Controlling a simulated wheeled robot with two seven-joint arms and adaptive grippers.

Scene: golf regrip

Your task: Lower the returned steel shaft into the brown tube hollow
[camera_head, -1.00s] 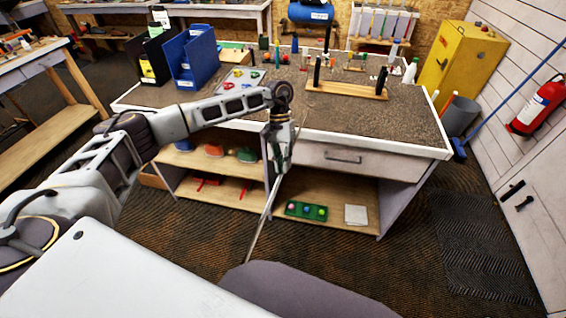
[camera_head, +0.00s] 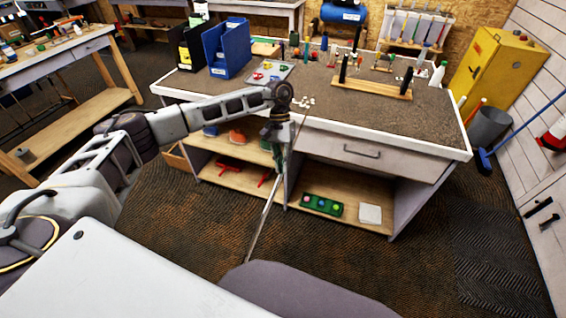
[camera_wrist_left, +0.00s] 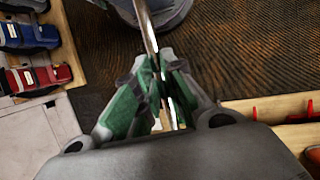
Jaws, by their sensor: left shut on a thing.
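My left gripper (camera_head: 278,152) is shut on the thin steel shaft (camera_head: 261,228), in front of the workbench. The shaft is tilted, with its lower part running down and left toward the bottom of the head view. In the left wrist view the green-padded fingers of the left gripper (camera_wrist_left: 160,95) close around the shaft (camera_wrist_left: 146,28), which runs up out of the picture. I cannot make out the brown tube or its hollow in either view. My right gripper is not in view.
The workbench (camera_head: 415,118) stands ahead, with a blue bin (camera_head: 226,48) and a wooden stand (camera_head: 372,88) on top. Its lower shelf holds a green tray (camera_head: 322,205). A yellow cabinet (camera_head: 496,65) and grey bucket (camera_head: 490,125) stand right.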

